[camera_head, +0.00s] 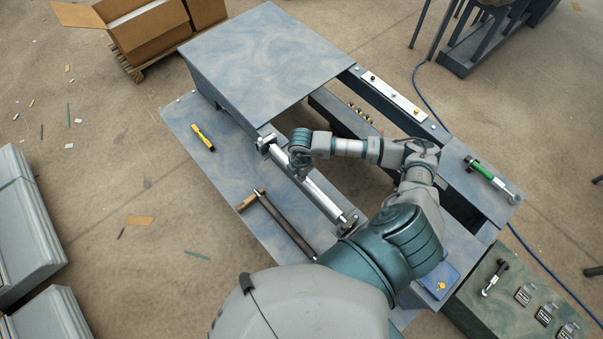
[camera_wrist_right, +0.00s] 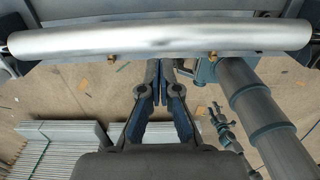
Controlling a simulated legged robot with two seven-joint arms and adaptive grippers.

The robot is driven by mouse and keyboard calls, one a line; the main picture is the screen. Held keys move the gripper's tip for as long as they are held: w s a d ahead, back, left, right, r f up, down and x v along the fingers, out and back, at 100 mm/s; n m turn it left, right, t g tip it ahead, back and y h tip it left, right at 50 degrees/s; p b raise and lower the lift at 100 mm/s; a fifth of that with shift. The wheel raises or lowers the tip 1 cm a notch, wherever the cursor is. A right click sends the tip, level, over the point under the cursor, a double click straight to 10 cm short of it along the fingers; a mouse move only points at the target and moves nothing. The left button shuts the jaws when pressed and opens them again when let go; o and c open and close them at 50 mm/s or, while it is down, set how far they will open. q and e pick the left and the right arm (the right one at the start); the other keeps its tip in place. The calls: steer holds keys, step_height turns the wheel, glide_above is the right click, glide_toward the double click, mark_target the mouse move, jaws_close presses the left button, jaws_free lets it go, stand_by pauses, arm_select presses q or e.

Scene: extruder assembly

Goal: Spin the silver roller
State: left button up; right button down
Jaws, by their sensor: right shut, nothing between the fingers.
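The silver roller (camera_head: 322,198) lies slanted across the machine frame, between end mounts at its upper left and lower right. In the right wrist view the silver roller (camera_wrist_right: 160,40) spans nearly the whole width as a smooth bright cylinder. My right gripper (camera_head: 301,176) is at the upper part of the roller, partly hidden by its own wrist. In the wrist view my right gripper (camera_wrist_right: 160,66) is shut and empty, its tips at the roller's lower edge; I cannot tell whether they touch it. My left gripper is not visible in the head view.
A green-handled tool (camera_head: 487,174) is at the right. The left plate is mostly clear.

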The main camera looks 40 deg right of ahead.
steer(key=shift+a, duration=0.2)
stand_by(0.3)
steer(key=shift+w+d+b, duration=0.15)
steer(key=shift+d+b, duration=0.15)
steer(key=shift+d, duration=1.4)
steer(key=shift+a, duration=0.25)
steer(key=shift+d+f+b, duration=0.15)
steer(key=shift+f+b, duration=0.3)
steer(key=shift+f, duration=0.1)
steer(key=shift+f+b, duration=0.4)
steer(key=shift+f, duration=0.15)
